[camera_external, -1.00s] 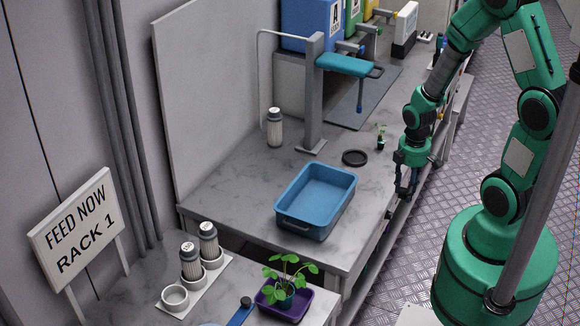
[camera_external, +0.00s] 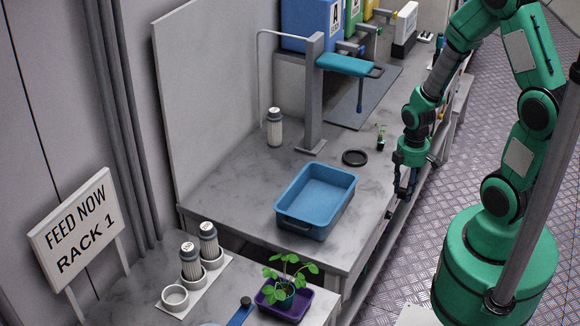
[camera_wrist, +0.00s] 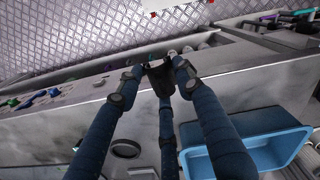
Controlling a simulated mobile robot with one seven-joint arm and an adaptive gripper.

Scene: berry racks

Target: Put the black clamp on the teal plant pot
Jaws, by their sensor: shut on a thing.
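My gripper (camera_external: 404,184) hangs in front of the front edge of the grey marbled bench, to the right of the blue tub. In the wrist view its blue fingers (camera_wrist: 158,82) are shut on a small dark object, which looks like the black clamp (camera_wrist: 160,77). The clamp cannot be made out in the external view. The teal plant pot (camera_external: 287,299) holds a leafy green plant and stands in a purple tray (camera_external: 300,310) on the near bench, far to the lower left of my gripper. The pot is not visible in the wrist view.
A blue tub (camera_external: 300,228) lies between my gripper and the near bench; it also shows in the wrist view (camera_wrist: 245,150). A black ring or lid (camera_external: 355,158) and a small seedling (camera_external: 380,138) are behind it. White shakers (camera_external: 190,263) stand left of the pot.

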